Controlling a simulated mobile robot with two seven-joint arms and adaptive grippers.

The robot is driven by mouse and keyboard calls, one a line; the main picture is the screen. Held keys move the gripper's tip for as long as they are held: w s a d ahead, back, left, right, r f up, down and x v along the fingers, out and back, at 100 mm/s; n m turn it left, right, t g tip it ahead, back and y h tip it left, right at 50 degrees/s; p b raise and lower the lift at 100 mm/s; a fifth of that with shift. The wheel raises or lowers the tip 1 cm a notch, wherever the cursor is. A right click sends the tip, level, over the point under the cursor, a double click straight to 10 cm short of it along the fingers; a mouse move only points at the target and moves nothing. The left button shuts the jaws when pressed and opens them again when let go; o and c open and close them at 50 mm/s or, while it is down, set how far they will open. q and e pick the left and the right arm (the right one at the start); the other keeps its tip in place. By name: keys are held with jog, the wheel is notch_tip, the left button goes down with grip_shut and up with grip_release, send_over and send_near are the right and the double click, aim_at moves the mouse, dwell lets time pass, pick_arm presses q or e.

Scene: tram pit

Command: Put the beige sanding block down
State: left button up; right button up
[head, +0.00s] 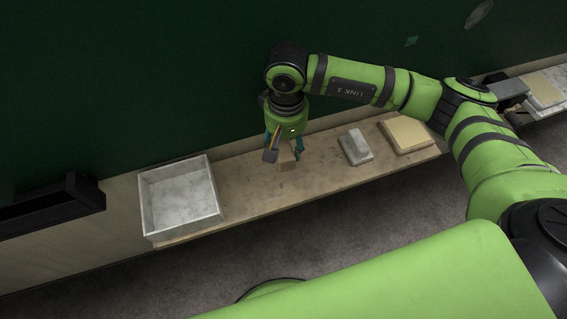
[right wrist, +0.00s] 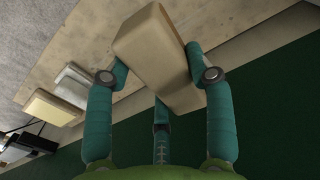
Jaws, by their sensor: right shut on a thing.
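The beige sanding block (right wrist: 155,58) is a plain rectangular block held between the teal fingers of my right gripper (right wrist: 160,85) in the right wrist view. In the head view the block (head: 287,160) shows below my right gripper (head: 284,148), over the middle of the wooden shelf (head: 250,190). The fingers are shut on it. I cannot tell whether its underside touches the shelf. My left gripper is not in view.
A white open tray (head: 214,205) stands at the left end of the shelf. A grey trowel-like tool (head: 356,147) and a beige slab (head: 407,134) lie to the right. Bare shelf lies on both sides of the block. A dark green wall (head: 130,80) rises behind.

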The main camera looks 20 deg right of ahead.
notch_tip(320, 180, down, 7)
jog(key=shift+p, duration=0.95)
jog(key=shift+f, duration=0.4)
jog(key=o, duration=1)
jog(key=r+b, duration=0.1)
jog(key=r, duration=0.2)
jog(key=r+b, duration=0.2)
jog(key=r, duration=0.1)
jog(key=shift+s+a, duration=0.15)
jog(key=shift+s, duration=0.05)
jog(key=shift+r, duration=0.35)
